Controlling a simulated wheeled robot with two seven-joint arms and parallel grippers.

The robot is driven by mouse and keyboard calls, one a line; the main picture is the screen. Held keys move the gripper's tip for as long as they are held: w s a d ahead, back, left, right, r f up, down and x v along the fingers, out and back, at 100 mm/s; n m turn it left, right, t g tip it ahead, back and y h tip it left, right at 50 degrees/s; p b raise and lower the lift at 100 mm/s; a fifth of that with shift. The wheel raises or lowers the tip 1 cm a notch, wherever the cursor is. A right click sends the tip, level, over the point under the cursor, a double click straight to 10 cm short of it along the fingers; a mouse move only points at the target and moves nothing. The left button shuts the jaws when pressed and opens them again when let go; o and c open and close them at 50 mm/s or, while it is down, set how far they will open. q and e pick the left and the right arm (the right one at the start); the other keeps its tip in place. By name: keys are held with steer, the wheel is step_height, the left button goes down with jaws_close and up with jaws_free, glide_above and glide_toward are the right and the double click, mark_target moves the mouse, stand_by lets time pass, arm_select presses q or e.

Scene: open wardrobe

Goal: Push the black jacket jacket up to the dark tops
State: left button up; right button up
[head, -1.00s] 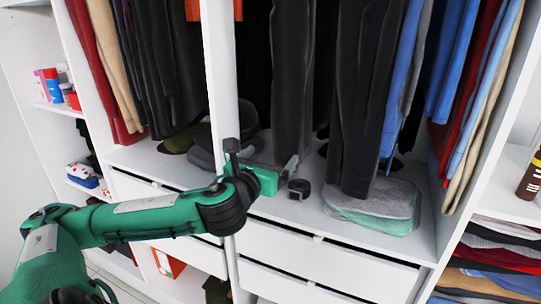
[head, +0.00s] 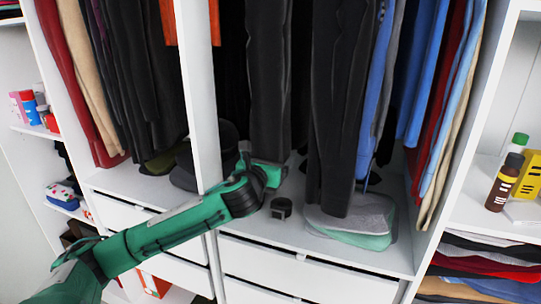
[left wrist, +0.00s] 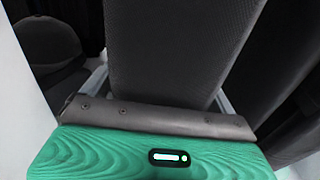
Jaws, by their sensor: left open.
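A long black garment (head: 268,80) hangs just right of the white divider in the head view; I take it for the black jacket. My left gripper (head: 267,160) is open at its lower hem. In the left wrist view the dark cloth (left wrist: 175,45) hangs between the finger sides, just beyond the green palm; I cannot tell if they touch. Another long dark garment (head: 342,90) hangs to its right with a gap between. More dark clothes (head: 140,70) hang left of the divider. Which group is the dark tops is unclear. My right gripper is out of view.
The white divider (head: 203,100) stands close left of my gripper. A dark round item (head: 281,207) and folded clothes (head: 350,225) lie on the shelf floor. Blue garments (head: 378,90) hang farther right. A dark hat (head: 222,140) sits behind the divider.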

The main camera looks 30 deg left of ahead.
arm_select(q)
steer(key=c, duration=1.6)
steer(key=shift+c, duration=0.2)
steer(key=shift+w+d, duration=0.1)
steer(key=shift+d, duration=0.3)
steer(key=shift+w+d+p, duration=0.1)
steer(key=shift+d+p, duration=0.05)
steer(key=shift+p, duration=0.2)
steer(key=o, duration=1.6)
steer(key=shift+d, duration=0.1)
